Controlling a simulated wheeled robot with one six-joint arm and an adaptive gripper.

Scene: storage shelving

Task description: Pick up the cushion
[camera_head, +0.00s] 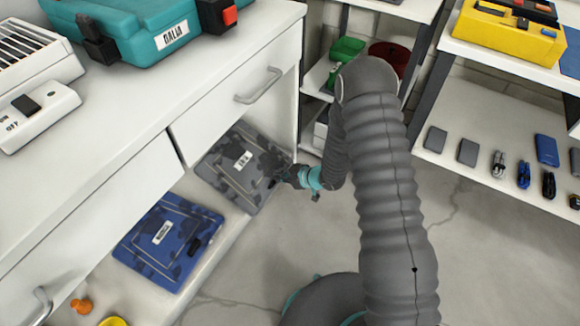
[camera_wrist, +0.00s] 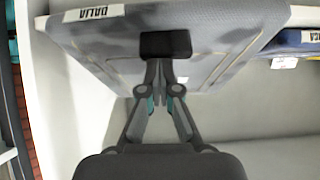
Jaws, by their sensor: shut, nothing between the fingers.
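Two flat, square, camouflage-patterned pieces lie on the low shelf; I cannot tell for sure which is the cushion. The grey one (camera_head: 221,179) has a white name label and also fills the top of the wrist view (camera_wrist: 100,45), with a black tab (camera_wrist: 165,44) on its near edge. The blue one (camera_head: 147,256) lies nearer in the head view, and its labelled edge shows at the right of the wrist view (camera_wrist: 305,38). My gripper (camera_wrist: 165,75) is shut and empty, its fingertips right at the black tab. In the head view my gripper (camera_head: 282,180) is beside the grey piece's right edge.
The white counter (camera_head: 110,108) with drawers overhangs the low shelf. A teal toolbox (camera_head: 135,32) stands on it. An orange object (camera_head: 81,306) lies near the blue piece. Shelving with small items (camera_head: 468,152) stands right. Floor (camera_head: 250,260) between is open.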

